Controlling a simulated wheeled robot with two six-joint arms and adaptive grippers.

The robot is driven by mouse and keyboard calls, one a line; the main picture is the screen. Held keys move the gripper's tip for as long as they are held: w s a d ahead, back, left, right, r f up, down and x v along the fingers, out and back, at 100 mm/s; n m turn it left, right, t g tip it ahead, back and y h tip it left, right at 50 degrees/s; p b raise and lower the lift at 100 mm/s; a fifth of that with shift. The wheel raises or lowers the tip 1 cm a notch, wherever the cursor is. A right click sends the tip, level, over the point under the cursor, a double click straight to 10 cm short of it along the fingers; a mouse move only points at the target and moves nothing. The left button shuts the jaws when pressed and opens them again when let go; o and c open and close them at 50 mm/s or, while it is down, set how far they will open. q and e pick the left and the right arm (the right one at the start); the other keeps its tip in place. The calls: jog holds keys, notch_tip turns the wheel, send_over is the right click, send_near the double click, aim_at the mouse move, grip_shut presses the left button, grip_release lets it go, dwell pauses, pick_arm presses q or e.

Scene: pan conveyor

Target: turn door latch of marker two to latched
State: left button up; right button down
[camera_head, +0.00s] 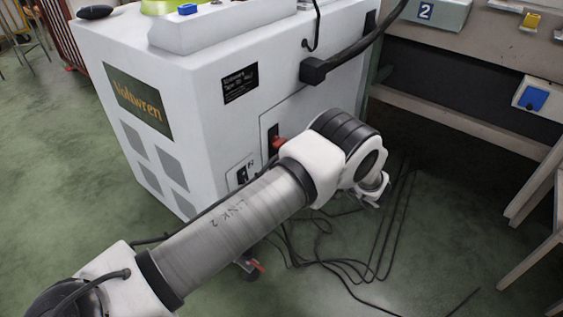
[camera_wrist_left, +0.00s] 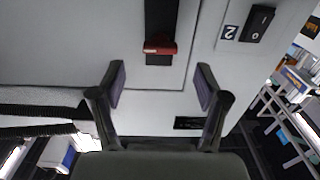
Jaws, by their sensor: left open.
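The door latch, a red handle (camera_head: 278,142) on a dark upright plate, is on the front door of the white machine (camera_head: 215,125). My left arm partly covers that door. In the left wrist view the red handle (camera_wrist_left: 160,47) lies crosswise at the end of its dark plate. A small marker 2 (camera_wrist_left: 230,32) is beside a black rocker switch (camera_wrist_left: 260,23) to the right of the door edge. My left gripper (camera_wrist_left: 161,80) is open and empty, its fingers either side of the handle's line and apart from it. The right gripper is out of view.
Black cables (camera_head: 345,265) lie loose on the green floor (camera_head: 60,190). A thick black cable plugs into the machine's upper front (camera_head: 315,70). A bench with another 2 sign (camera_head: 425,11) stands at the right.

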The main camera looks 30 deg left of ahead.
aim_at(283, 144)
pick_arm(q)
jog(key=a, duration=0.2)
jog(key=a+b, duration=0.1)
jog(key=a, duration=0.1)
jog(key=a+b, duration=0.1)
jog(key=a, duration=0.2)
jog(key=shift+w, duration=0.25)
jog(key=shift+a+r, duration=0.15)
jog(key=shift+a, duration=0.15)
jog(key=c, duration=1.2)
